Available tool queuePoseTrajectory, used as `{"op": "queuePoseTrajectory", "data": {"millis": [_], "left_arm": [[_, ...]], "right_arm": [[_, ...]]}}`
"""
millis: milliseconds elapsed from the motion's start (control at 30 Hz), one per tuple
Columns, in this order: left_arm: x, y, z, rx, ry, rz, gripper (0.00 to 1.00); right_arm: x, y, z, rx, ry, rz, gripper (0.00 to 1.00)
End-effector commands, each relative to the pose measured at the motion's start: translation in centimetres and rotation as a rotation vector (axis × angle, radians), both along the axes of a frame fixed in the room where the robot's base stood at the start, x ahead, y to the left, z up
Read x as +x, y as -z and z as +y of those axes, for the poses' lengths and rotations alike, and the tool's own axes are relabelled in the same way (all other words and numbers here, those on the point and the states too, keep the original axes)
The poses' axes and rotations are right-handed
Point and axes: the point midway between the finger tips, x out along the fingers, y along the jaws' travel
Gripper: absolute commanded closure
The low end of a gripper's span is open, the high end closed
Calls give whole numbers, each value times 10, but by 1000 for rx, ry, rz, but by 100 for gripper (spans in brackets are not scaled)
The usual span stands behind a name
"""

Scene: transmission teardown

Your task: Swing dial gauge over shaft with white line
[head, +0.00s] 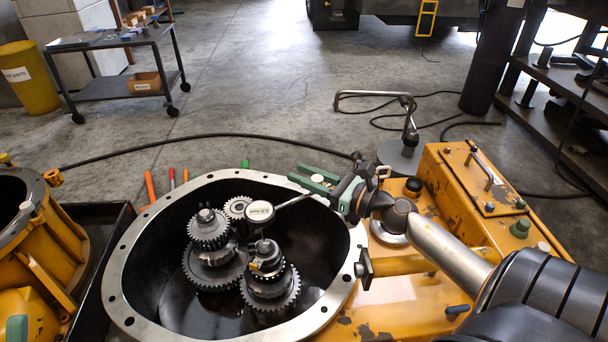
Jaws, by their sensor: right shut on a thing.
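The dial gauge (258,212) has a small round pale face with a dark rim and sits over the open housing, between the gear shafts. A thin rod runs from it to the right, to my right gripper (316,184). This gripper has green fingers, is over the housing's right rim and is shut on the gauge's rod. The left gear shaft (207,217) stands upright left of the gauge. The right gear shaft (265,250) stands just below the gauge in the picture. I cannot make out a white line on either. My left gripper is out of view.
The housing's steel rim (128,235) rings the gears. A yellow casing (455,180) stands at the right, with a bent metal handle on a grey base (401,158) behind it. A tool cart (115,65) is at the back left. The floor behind is mostly clear, apart from cables.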

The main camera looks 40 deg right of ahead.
Motion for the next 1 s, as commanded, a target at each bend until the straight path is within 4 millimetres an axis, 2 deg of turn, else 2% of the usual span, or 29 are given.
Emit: {"op": "queuePoseTrajectory", "data": {"millis": [167, 200, 467, 767, 867, 1000], "left_arm": [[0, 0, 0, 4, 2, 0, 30], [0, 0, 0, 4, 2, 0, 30], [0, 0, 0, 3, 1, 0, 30], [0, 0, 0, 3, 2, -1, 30], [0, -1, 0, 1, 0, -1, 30], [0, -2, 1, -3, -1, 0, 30]], "right_arm": [[0, -1, 2, 1, -7, -2, 100], [-1, -1, 2, 1, -7, -2, 66], [0, -1, 1, 0, -4, 0, 38], [-2, 0, 0, 2, -2, 2, 38], [-10, 1, -2, 4, -1, 3, 38], [-30, 1, -10, 5, 1, 5, 38]]}}
